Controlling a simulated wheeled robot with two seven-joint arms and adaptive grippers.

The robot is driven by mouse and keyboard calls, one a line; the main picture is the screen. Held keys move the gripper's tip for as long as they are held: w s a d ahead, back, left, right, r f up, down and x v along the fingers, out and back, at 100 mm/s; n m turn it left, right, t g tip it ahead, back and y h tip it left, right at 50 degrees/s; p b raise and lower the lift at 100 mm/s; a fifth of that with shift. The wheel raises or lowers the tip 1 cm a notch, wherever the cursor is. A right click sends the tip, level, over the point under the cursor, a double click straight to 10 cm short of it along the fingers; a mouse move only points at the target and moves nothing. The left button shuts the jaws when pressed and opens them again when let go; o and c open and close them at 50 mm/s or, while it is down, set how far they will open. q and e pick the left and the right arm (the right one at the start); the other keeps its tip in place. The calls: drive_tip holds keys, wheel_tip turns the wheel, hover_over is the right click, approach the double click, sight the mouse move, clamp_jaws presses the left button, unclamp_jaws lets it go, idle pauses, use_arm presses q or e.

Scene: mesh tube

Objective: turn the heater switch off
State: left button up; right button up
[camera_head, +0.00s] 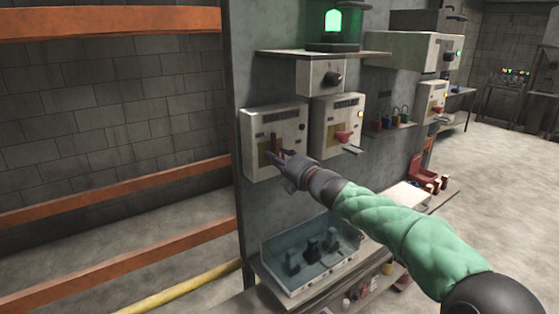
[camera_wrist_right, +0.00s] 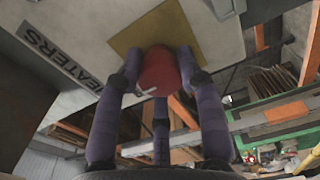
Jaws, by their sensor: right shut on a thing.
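The heater switch box (camera_head: 258,128) is a pale panel on the left of the grey wall unit. In the right wrist view its face carries the label HEATERS (camera_wrist_right: 55,57) and a yellowish plate (camera_wrist_right: 130,37). A red switch handle (camera_wrist_right: 159,76) sticks out from that plate. My right gripper (camera_head: 279,157) is at the front of this box. In the wrist view its purple fingers (camera_wrist_right: 157,66) are closed around the red handle. In the head view the gripper partly hides the handle. My left gripper is not in view.
A second, similar box (camera_head: 331,113) with a red handle (camera_head: 343,137) sits close to the right. A dial box (camera_head: 320,76) is above. A blue-grey tray (camera_head: 287,281) with dark items stands on the shelf below. Orange rails (camera_head: 120,183) run at left.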

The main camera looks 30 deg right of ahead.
drive_tip(key=o, duration=1.2)
drive_tip(key=shift+a, duration=0.1)
drive_tip(key=shift+c, duration=0.2)
drive_tip(key=s+d, duration=0.1)
drive_tip(key=s, duration=1.1)
